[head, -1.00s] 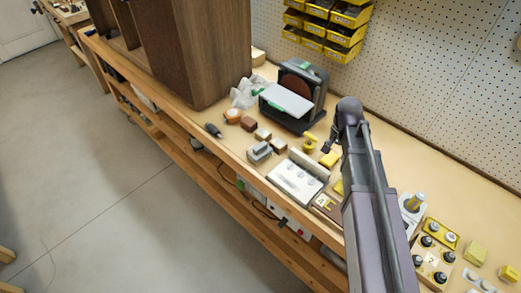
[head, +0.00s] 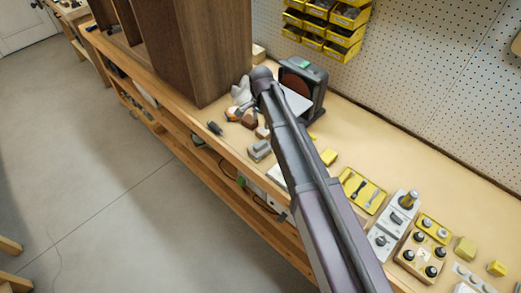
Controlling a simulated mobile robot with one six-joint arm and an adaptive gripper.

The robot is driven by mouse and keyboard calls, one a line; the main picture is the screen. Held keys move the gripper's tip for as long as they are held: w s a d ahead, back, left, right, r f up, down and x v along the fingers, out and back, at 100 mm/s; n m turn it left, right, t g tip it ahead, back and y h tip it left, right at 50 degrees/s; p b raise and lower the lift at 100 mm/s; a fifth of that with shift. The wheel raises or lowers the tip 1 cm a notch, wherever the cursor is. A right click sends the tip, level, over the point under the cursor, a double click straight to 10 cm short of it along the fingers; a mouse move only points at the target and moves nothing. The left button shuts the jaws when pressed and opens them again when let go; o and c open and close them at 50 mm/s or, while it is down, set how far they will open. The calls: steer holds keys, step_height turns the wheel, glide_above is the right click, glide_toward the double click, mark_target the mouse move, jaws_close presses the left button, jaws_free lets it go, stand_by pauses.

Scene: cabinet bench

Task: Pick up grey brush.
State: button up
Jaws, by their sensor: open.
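A small dark grey object (head: 214,128), which looks like the grey brush, lies near the front edge of the bench in the head view; its details are too small to make out. A lighter grey block-shaped item (head: 259,150) sits farther right along the same edge. My gripper (head: 238,112) is open, at the far end of my arm, just right of the dark grey object and apart from it in the picture. It overlaps the orange-brown round items (head: 232,115), and its fingertips are hard to separate from them. I see nothing held.
A tall brown cabinet (head: 205,50) stands behind and left. A disc sander (head: 305,88) stands at the back right. A yellow tray (head: 362,190), a white switch box (head: 393,225) and a knobbed panel (head: 421,254) lie to the right. My arm hides part of the bench.

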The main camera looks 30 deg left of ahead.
mark_target(260, 144)
steer(key=shift+f, duration=0.15)
step_height(260, 144, down, 8)
steer(key=b, duration=0.8)
steer(key=shift+f+b, duration=0.2)
steer(key=shift+b, duration=0.15)
stand_by(0.4)
steer(key=shift+a+f+b, duration=0.15)
steer(key=shift+f+b, duration=2.45)
jaws_close()
